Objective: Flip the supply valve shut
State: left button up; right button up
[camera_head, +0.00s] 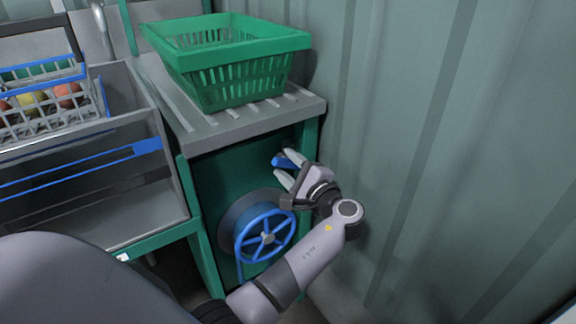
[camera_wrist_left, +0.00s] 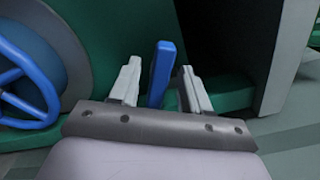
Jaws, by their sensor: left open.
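The supply valve's blue lever (camera_head: 283,162) is on the green end panel, below the grey bench top. It also shows in the left wrist view (camera_wrist_left: 161,73), standing between the two pale fingers with a gap on each side. My left gripper (camera_head: 285,167) is open around the lever; the fingers (camera_wrist_left: 160,78) do not appear to touch it. The valve body behind the lever is mostly hidden by the gripper. My right gripper is not in view.
A blue handwheel (camera_head: 264,238) on a grey drum is below and left of the lever. A green crate (camera_head: 240,80) stands on the bench top (camera_head: 235,122). A corrugated wall (camera_head: 420,120) is close on the right.

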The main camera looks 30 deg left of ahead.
pick_arm(q)
grip_shut()
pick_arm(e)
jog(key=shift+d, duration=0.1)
pick_arm(q)
jog(key=shift+f+n+b, duration=0.1)
jog(key=shift+n+b, duration=0.2)
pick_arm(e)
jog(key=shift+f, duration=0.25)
pick_arm(q)
jog(key=shift+n, duration=0.3)
jog(key=n+b, duration=0.2)
jog(key=shift+f+n+b, duration=0.15)
jog(key=shift+n+b, duration=0.55)
jog(key=shift+n, duration=0.1)
jog(key=shift+n+b, duration=0.35)
jog(key=shift+n, duration=0.15)
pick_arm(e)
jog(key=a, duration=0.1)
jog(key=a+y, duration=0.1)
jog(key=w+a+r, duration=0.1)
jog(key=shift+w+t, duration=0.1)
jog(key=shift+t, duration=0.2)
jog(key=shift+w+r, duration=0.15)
